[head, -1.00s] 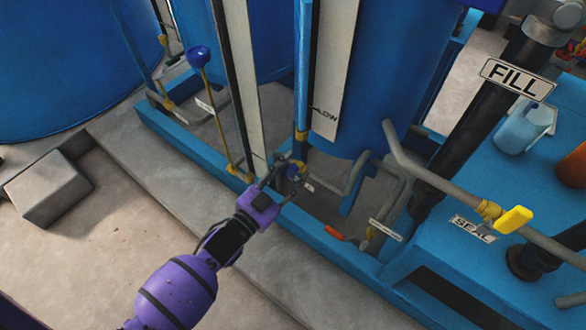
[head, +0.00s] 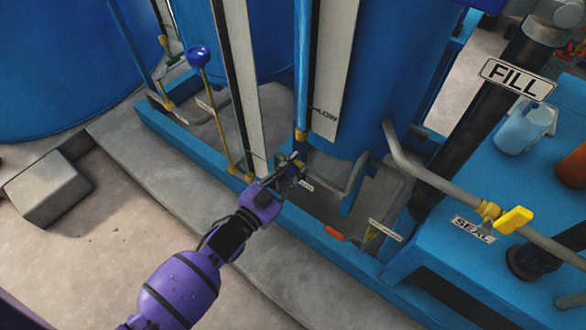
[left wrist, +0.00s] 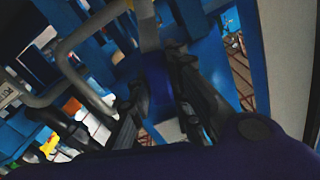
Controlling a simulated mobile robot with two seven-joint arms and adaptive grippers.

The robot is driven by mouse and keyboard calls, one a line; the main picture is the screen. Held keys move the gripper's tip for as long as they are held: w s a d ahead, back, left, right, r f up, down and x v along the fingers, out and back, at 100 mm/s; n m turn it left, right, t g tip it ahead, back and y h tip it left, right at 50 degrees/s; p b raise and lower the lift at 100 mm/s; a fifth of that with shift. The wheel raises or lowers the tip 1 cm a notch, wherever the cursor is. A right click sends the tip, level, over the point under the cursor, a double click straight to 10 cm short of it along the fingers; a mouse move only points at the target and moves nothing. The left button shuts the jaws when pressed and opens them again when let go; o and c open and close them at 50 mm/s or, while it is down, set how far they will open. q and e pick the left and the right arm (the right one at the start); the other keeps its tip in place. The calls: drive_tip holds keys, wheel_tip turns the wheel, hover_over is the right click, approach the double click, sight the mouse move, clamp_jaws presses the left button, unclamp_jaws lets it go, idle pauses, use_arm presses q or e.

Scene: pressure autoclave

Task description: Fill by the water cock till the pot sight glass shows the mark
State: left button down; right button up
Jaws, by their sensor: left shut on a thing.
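My left gripper (head: 290,168) is at the foot of the blue pot (head: 385,60), shut on a small blue handle. The handle shows as a dark blue shape (left wrist: 157,85) between the fingers in the left wrist view; in the head view the fingers mostly hide it. Just above stands an upright blue tube (head: 301,70) with a yellow foot, beside a white board (head: 330,70) with a mark that seems to read LOW (head: 324,113). I cannot tell a water level in the tube. My right gripper is not in view.
A yellow lever (head: 513,220) sits on a grey pipe (head: 420,170) by the SEAL plate (head: 474,229). A FILL sign (head: 516,79) hangs by a black pipe. A red-ended handle (head: 334,233) lies low at right; a blue-knobbed rod (head: 199,57) stands at left. A grey block (head: 48,190) is on the floor.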

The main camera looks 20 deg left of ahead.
use_arm(q)
drive_tip(key=shift+w+a+r+n+p, duration=0.2)
drive_tip(key=shift+a+r+n+p, duration=0.05)
drive_tip(key=shift+a+n+p, duration=0.3)
drive_tip(key=shift+f, duration=0.15)
drive_tip(key=c, duration=1.6)
unclamp_jaws()
drive_tip(key=shift+d, duration=0.1)
drive_tip(key=v, duration=1.2)
